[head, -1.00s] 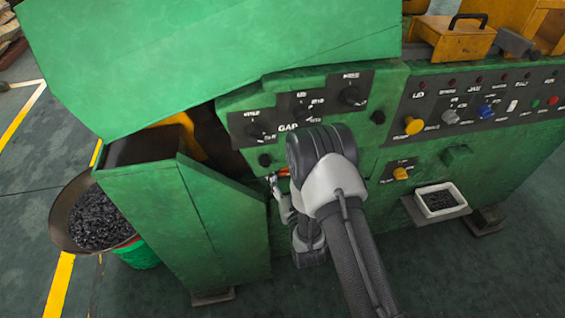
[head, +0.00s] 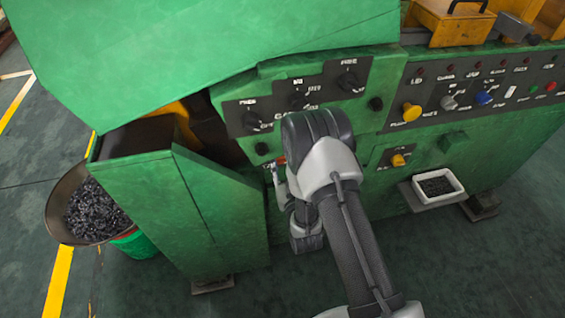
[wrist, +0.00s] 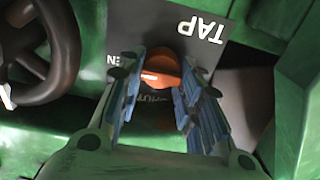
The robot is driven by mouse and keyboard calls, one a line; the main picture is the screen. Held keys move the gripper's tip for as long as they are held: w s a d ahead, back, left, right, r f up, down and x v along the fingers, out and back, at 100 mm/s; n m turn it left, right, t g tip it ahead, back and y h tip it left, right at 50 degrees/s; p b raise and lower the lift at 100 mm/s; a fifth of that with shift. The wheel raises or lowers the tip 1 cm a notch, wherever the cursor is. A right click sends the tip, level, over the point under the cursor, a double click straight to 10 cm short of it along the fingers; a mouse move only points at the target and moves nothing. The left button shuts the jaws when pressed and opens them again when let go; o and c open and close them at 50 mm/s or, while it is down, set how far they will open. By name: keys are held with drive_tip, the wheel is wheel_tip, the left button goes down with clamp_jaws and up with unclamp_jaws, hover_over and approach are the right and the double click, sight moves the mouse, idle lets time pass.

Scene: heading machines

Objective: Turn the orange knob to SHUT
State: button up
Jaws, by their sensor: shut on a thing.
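The orange knob (wrist: 161,69) sits on a dark panel in the wrist view, below the upside-down word TAP. My gripper (wrist: 163,80) has its two blue-grey fingers on either side of the knob and is shut on it. Part of a label reading EN shows left of the knob; another label below it is partly hidden between the fingers. Which mark the knob points to I cannot tell. In the head view, only a small orange-red bit of the knob (head: 281,160) shows beside my arm, which hides most of the gripper.
A black handwheel (wrist: 40,50) is at the left of the wrist view. In the head view, a yellow knob (head: 411,111) and a smaller yellow knob (head: 399,160) are right of my arm.

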drive_tip(key=shift+c, duration=0.8)
drive_tip(key=n, duration=0.3)
drive_tip(key=shift+n, duration=0.4)
drive_tip(key=n, duration=0.4)
drive_tip(key=shift+a+n, duration=0.15)
drive_tip(key=shift+n, duration=0.15)
drive_tip(key=n, duration=0.4)
drive_tip(key=shift+f+n, duration=0.15)
drive_tip(key=shift+n, duration=2.45)
